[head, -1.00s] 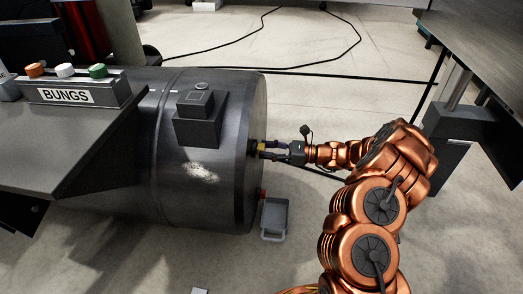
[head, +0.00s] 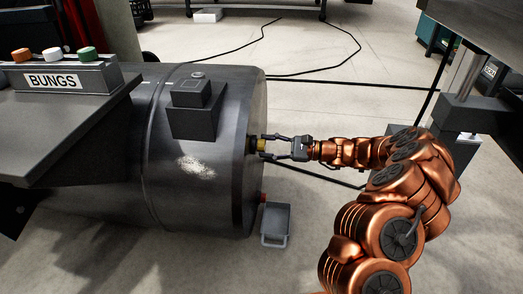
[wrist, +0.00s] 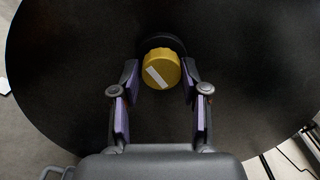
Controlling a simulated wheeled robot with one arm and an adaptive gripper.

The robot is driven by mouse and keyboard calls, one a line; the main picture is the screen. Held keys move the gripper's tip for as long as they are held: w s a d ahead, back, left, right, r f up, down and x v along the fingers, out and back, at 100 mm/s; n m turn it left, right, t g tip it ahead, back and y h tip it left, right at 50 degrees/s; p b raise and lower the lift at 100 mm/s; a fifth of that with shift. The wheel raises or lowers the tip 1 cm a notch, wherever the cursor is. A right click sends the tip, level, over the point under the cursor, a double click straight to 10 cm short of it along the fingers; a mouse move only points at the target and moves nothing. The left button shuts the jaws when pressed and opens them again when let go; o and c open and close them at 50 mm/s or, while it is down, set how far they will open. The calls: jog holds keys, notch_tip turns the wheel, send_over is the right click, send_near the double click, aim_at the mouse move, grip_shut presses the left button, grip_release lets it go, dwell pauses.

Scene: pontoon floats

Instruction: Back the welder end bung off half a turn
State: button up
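The large dark float (head: 205,150) lies on its side, its round end face (wrist: 70,80) filling most of the wrist view. A yellow bung (wrist: 160,68) with a slanted white stripe sits in a dark collar on that end. It also shows small in the head view (head: 261,145). My gripper (wrist: 160,78) is open in front of the end face. Its two fingers stand apart on either side of the bung, with gaps visible at both sides. The bung lies near the level of the fingertips.
A small red fitting (head: 262,198) is low on the float's end, above a grey tray (head: 276,222) on the floor. A bench with a rack marked BUNGS (head: 60,80) holds orange, white and green caps. Black cables (head: 345,84) cross the floor behind my arm.

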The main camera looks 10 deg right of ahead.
jog(key=shift+o, duration=1.2)
jog(key=shift+d, duration=0.1)
jog(key=p+v, duration=0.2)
jog(key=v, duration=0.4)
